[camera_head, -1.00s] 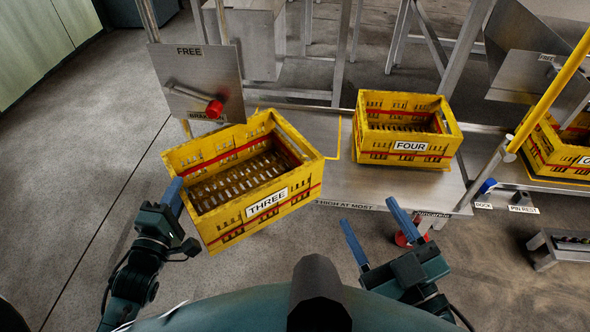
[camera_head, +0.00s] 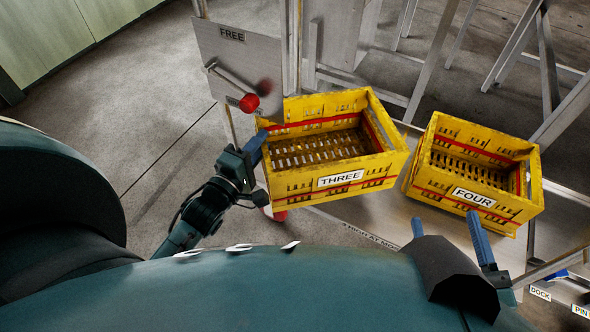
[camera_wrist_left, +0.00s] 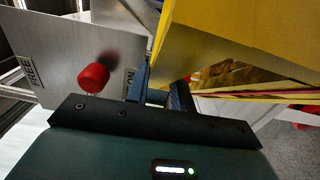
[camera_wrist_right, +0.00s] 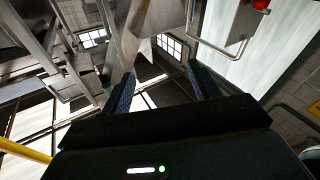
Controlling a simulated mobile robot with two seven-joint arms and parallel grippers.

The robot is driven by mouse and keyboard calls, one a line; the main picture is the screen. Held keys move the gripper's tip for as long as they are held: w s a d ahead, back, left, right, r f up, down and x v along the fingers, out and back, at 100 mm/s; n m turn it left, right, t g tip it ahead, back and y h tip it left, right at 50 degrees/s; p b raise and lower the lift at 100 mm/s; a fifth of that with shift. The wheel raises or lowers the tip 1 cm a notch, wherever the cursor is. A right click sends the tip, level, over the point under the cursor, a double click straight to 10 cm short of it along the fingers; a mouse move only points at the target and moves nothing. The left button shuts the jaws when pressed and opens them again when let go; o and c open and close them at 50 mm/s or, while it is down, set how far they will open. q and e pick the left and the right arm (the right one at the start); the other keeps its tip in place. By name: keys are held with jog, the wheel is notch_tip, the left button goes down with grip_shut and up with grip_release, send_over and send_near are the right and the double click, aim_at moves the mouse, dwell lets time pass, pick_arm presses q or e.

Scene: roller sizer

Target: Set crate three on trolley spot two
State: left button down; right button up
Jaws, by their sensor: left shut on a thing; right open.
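Crate three (camera_head: 338,180), a yellow openwork crate with a red stripe and a THREE label, is over the left part of the metal trolley deck (camera_head: 372,215). I cannot tell whether it touches the deck. My left gripper (camera_head: 256,150) is shut on its left wall; the yellow wall also shows in the left wrist view (camera_wrist_left: 225,30). Crate four (camera_head: 480,175) sits on the deck to its right, with a narrow gap between them. My right gripper (camera_head: 447,230) is open and empty in front of crate four. The deck under crate three is hidden.
A metal panel marked FREE (camera_head: 240,60) with a red-knobbed lever (camera_head: 249,102) stands just behind and left of crate three. Metal frame posts (camera_head: 425,60) rise behind the crates. Open floor (camera_head: 140,110) lies to the left.

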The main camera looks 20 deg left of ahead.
pick_arm(q)
notch_tip(320, 180, down, 10)
jog(key=b, duration=0.5)
jog(key=shift+r, duration=0.2)
jog(key=c, duration=1.2)
grip_release()
jog(key=shift+c, duration=0.2)
jog(key=shift+o, duration=0.2)
pick_arm(e)
jog(key=shift+w+a+m+y, duration=0.1)
jog(key=shift+a+m+y, duration=0.4)
pick_arm(q)
jog(key=shift+s, duration=0.1)
